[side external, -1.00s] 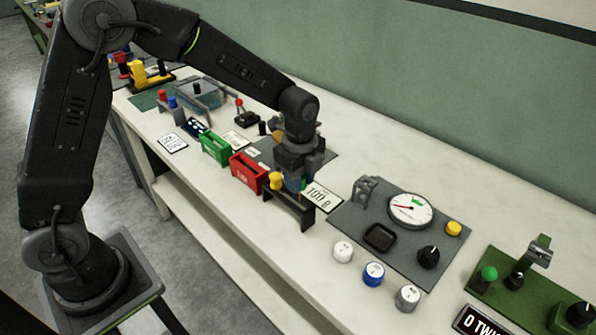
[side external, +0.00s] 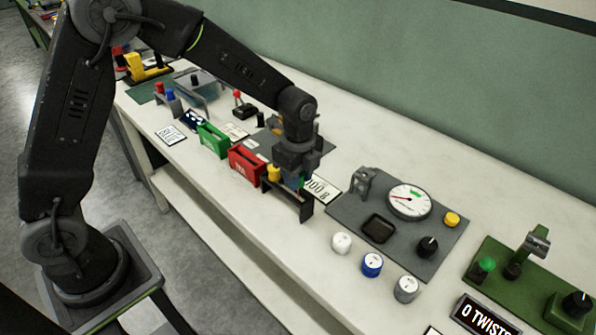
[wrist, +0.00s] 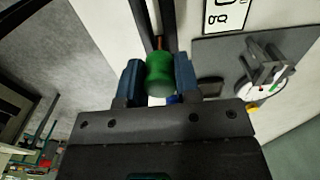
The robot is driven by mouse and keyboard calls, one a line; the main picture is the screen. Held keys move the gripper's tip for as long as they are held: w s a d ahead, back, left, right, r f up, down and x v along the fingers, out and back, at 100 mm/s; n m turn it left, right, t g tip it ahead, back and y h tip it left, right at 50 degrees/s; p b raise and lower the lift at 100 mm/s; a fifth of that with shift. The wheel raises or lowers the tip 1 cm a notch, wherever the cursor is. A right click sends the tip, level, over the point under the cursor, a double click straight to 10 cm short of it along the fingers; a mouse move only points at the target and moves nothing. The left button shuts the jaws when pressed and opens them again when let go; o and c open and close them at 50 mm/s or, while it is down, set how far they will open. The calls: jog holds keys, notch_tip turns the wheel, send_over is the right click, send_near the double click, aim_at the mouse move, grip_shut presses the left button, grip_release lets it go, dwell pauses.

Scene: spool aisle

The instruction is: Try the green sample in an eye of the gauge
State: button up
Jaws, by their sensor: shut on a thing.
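The green sample (wrist: 159,75) is a rounded green piece between the two blue fingers of my gripper (wrist: 158,72) in the wrist view. My gripper is shut on it. A brownish stem (wrist: 158,43) shows beyond it, by the black rack. In the side external view my gripper (side external: 291,179) is low over the black rack (side external: 288,200), and a sliver of green shows at the fingers. I cannot tell whether the sample is still seated in the rack. A dial gauge (side external: 409,201) sits on a grey plate to the right; I cannot make out an eye in it.
A yellow-topped piece (side external: 273,173) stands close left of my fingers. Red (side external: 247,165) and green (side external: 212,140) bins stand further left. A grey bracket (side external: 362,183) and several white, blue and grey knobs are to the right. A printed card (side external: 322,190) lies behind the rack.

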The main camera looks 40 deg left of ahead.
jog(key=shift+f, duration=1.7)
jog(key=o, duration=1)
jog(key=shift+c, duration=0.2)
jog(key=shift+r, duration=0.15)
notch_tip(320, 180, up, 14)
jog(key=shift+f, duration=0.2)
jog(key=shift+r, duration=0.1)
jog(key=s+a+r+n+t, duration=0.2)
jog(key=s+r+n, duration=0.1)
jog(key=s+n, duration=0.6)
jog(key=s+a+r+n+t, duration=0.3)
jog(key=s+n, duration=0.6)
jog(key=s, duration=0.3)
jog(key=shift+s+a+r+t, duration=0.2)
jog(key=shift+s+r+t, duration=0.15)
jog(key=shift+r, duration=0.35)
